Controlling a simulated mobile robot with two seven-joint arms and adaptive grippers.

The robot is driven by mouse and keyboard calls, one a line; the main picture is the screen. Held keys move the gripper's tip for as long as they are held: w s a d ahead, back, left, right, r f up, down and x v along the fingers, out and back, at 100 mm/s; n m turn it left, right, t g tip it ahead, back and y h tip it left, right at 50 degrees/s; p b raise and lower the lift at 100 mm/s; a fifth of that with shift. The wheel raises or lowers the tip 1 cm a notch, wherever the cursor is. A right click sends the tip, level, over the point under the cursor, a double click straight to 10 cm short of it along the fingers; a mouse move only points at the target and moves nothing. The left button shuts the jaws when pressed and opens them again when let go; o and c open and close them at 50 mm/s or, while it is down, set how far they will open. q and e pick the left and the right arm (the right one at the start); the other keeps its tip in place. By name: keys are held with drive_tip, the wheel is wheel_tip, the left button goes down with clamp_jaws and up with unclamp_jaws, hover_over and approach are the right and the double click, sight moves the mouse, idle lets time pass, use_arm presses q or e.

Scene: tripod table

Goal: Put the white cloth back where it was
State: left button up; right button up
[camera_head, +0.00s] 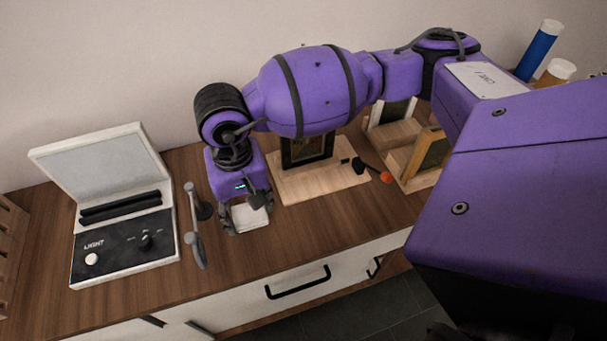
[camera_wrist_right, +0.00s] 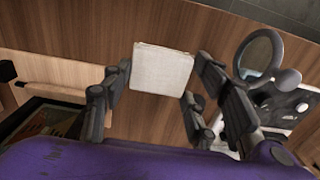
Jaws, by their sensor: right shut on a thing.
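The white cloth (camera_head: 248,216) shows as a small flat square between the fingers of my right gripper (camera_head: 245,212), just above or at the brown wooden tabletop; I cannot tell whether it touches the wood. In the right wrist view the cloth (camera_wrist_right: 162,68) spans between the fingertips of my right gripper (camera_wrist_right: 160,85), which is shut on it. My left gripper is not in view.
A light box (camera_head: 122,240) with its lid raised stands at the left. A grey handled stand (camera_head: 195,225) is beside my right gripper. A wooden board (camera_head: 318,183) holds a dark framed picture (camera_head: 308,150). Wooden frames (camera_head: 428,157) stand right. Bare tabletop lies near the front edge.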

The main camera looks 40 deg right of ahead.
sight(253, 223)
drive_tip(key=f, duration=0.5)
drive_tip(key=shift+s+f, duration=0.15)
drive_tip(key=shift+s, duration=0.25)
drive_tip(key=shift+w+f, duration=0.15)
drive_tip(key=shift+f, duration=2.05)
drive_tip(key=o, duration=1)
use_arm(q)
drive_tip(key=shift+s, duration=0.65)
use_arm(e)
drive_tip(key=shift+r, duration=0.1)
drive_tip(key=shift+w+r, duration=0.1)
drive_tip(key=shift+r, duration=0.25)
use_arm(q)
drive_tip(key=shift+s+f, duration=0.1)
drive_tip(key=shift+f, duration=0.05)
use_arm(e)
wheel_tip(253, 223, up, 11)
drive_tip(key=shift+r, duration=0.15)
